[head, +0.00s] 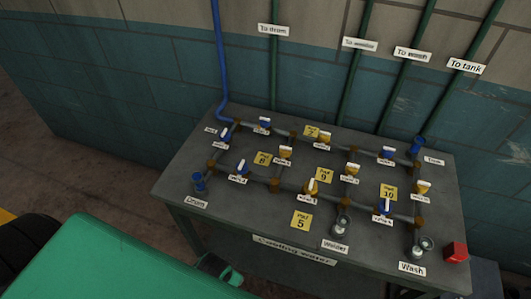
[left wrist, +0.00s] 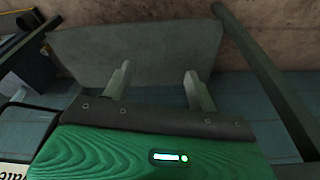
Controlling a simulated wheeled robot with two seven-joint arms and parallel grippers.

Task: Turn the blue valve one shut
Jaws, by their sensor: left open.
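Several valves with blue or yellow bodies and white handles sit in a pipe grid on the grey table in the head view. Their small tags are too blurred to read surely. A blue valve (head: 226,137) at the back left, near the blue supply pipe, looks like valve one; its handle angle is hard to tell. Other blue valves are at the back (head: 265,124), left front (head: 242,169), back right (head: 387,154) and right front (head: 385,206). My left gripper (left wrist: 157,68) is open and empty in the left wrist view, away from the valves. My right gripper is not in view.
The table (head: 190,166) has yellow numbered pads, such as pad 5 (head: 301,220), and metal outlets (head: 342,225) at the front. A red block (head: 456,252) sits at its right corner. Green pipes climb the wall behind. A grey panel (left wrist: 140,45) lies beyond my left fingers.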

